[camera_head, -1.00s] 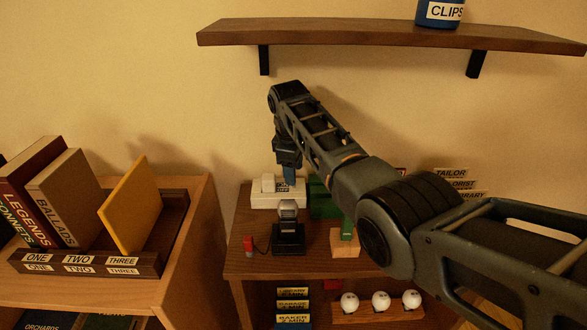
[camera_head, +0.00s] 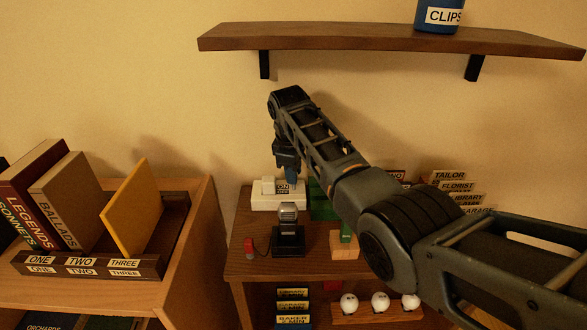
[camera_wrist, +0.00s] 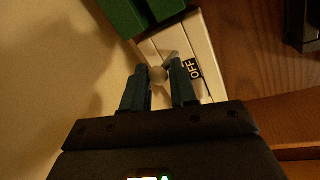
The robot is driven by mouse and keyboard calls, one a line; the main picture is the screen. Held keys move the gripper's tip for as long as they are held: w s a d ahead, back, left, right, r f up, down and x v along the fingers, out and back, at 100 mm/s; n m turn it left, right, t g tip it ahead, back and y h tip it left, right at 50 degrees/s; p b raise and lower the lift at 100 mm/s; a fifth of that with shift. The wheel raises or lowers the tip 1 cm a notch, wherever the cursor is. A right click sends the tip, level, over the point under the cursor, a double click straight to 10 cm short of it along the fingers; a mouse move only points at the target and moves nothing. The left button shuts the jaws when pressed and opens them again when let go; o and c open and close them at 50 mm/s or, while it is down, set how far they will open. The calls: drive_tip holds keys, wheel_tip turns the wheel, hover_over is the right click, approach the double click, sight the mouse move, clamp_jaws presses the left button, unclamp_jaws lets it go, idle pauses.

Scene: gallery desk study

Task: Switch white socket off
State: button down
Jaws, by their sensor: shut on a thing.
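The white socket (camera_head: 268,204) stands at the back of the small wooden desk, against the wall.
A green block (camera_wrist: 120,14) sits right beside the socket. A black stand with a grey top (camera_head: 288,230) is in front of it, with a red piece (camera_head: 249,247) to its left. A wooden shelf (camera_head: 380,40) hangs above. A bookcase (camera_head: 190,240) stands left.

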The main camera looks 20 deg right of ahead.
drive_tip(key=p, duration=0.1)
drive_tip(key=s+t+p, duration=0.1)
drive_tip(key=p, duration=0.1)
drive_tip(key=shift+a+r+t, duration=0.1)
drive_tip(key=shift+r+t, duration=0.15)
drive_tip(key=shift+t, duration=0.05)
drive_tip(key=shift+s+a+f+t+h+p, duration=0.1)
drive_tip(key=shift+s+t+h+p, duration=0.25)
drive_tip(key=shift+t+p, duration=0.25)
drive_tip(key=shift+s+a+f+t+h, duration=0.2)
drive_tip(key=shift+s+t+h, duration=0.15)
drive_tip(key=shift+t, duration=0.65)
drive_tip(key=shift+s+t+h, duration=0.3)
drive_tip(key=shift+s+t, duration=0.05)
drive_tip(key=shift+t, duration=0.55)
drive_tip(key=c, duration=0.9)
unclamp_jaws()
drive_tip(key=shift+f, duration=0.1)
drive_tip(key=shift+a, duration=0.1)
